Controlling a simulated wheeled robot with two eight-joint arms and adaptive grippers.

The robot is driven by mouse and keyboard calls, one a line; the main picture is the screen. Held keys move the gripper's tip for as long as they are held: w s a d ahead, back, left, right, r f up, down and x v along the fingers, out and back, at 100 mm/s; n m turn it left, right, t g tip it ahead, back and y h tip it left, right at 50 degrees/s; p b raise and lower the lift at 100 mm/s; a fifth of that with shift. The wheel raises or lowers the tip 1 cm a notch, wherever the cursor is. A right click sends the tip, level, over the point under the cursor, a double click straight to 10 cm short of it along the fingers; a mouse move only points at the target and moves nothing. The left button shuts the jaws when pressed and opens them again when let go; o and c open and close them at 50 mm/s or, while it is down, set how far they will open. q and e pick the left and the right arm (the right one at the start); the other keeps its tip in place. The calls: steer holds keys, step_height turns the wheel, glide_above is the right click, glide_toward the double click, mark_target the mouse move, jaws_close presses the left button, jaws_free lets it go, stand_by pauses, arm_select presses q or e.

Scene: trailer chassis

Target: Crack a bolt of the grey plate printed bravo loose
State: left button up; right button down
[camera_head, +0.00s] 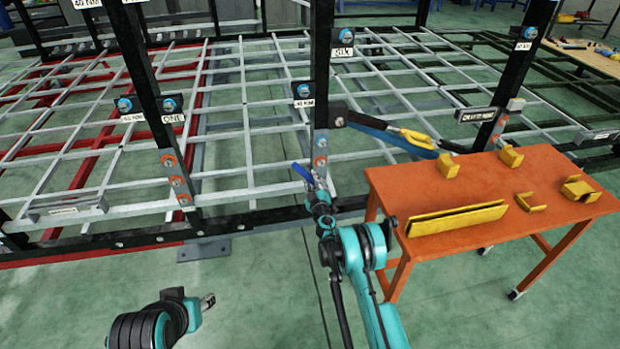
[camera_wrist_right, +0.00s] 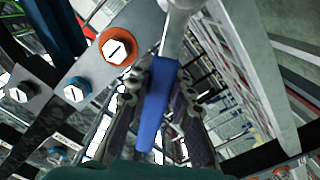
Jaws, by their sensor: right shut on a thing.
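My right gripper (camera_head: 312,184) is shut on a blue-handled tool (camera_head: 302,172) beside the middle black post. In the right wrist view, the fingers (camera_wrist_right: 158,105) close around the blue handle (camera_wrist_right: 156,110); its grey metal end runs out of the top of the picture. Left of it is a grey plate with an orange-collared bolt (camera_wrist_right: 118,48) and a blue-collared bolt (camera_wrist_right: 77,90); the tool looks apart from both. I cannot read the print bravo on any plate. My left gripper (camera_head: 208,301) is low at the left, away from the frame.
An orange table (camera_head: 450,190) with yellow brackets (camera_head: 455,218) stands at the right. Black posts with labels and blue bolts rise from the grid frame (camera_head: 250,180). Green floor is clear in front.

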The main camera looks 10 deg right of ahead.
steer(key=shift+s+d, duration=0.1)
steer(key=shift+s, duration=2.2)
steer(key=s+d+m, duration=0.1)
steer(key=s+d+r+m, duration=0.1)
steer(key=m, duration=0.1)
steer(key=shift+r, duration=0.1)
steer(key=shift+w, duration=0.1)
steer(key=shift+w, duration=3.2)
steer(key=shift+w+a, duration=0.1)
steer(key=shift+w, duration=0.65)
